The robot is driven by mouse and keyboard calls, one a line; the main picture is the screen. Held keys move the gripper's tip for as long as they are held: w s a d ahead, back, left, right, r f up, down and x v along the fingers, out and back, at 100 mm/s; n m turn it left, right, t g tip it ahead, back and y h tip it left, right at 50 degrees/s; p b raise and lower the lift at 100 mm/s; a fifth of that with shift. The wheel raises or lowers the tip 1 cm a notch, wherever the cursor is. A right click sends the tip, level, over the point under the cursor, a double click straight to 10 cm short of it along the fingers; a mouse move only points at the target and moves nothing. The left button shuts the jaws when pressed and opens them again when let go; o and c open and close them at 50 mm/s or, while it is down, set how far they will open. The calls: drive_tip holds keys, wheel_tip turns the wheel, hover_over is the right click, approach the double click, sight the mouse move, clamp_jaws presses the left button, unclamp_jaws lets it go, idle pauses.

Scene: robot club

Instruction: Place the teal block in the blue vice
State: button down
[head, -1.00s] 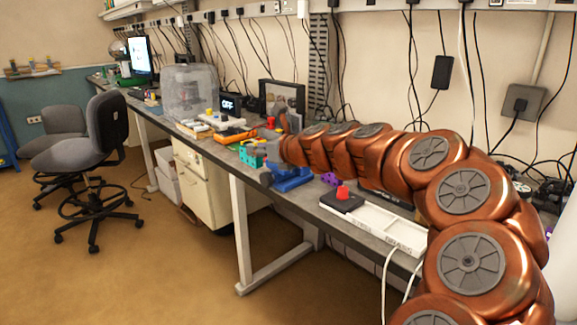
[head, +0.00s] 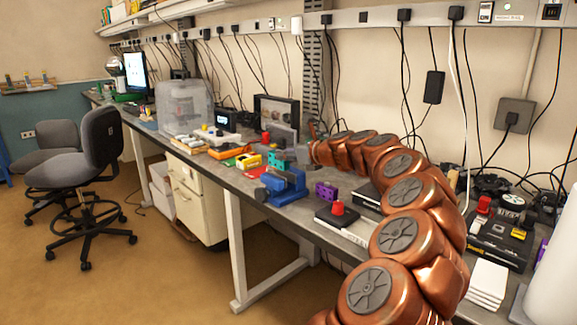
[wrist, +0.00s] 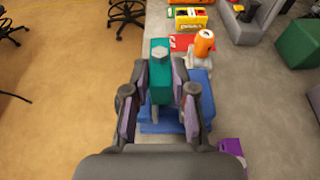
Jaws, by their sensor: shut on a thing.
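The teal block (head: 275,159) is held by my gripper (head: 292,156) just above the bench. In the wrist view the teal block (wrist: 160,78) stands between the two fingers of my gripper (wrist: 158,95), with a grey hexagonal piece on its top. The fingers are shut on its sides. The blue vice (head: 283,187) sits near the bench's front edge. In the wrist view the blue vice (wrist: 207,100) lies below and around the block, partly hidden by my gripper. I cannot tell whether the block touches the vice.
A purple block (head: 326,191) and a black box with a red knob (head: 338,208) lie right of the vice. A yellow block (head: 248,161) and an orange can (wrist: 204,42) are nearby. Chairs (head: 95,170) stand on the floor to the left.

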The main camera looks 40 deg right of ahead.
drive_tip(key=shift+d+f, duration=0.15)
drive_tip(key=shift+d, duration=0.4)
drive_tip(key=shift+f, duration=1.65)
drive_tip(key=shift+w+f, duration=0.1)
drive_tip(key=shift+f, duration=0.5)
drive_tip(key=c, duration=0.9)
unclamp_jaws()
drive_tip(key=shift+c, duration=0.2)
drive_tip(key=shift+r, duration=0.45)
drive_tip(key=v, duration=1.2)
drive_tip(key=shift+r, duration=0.15)
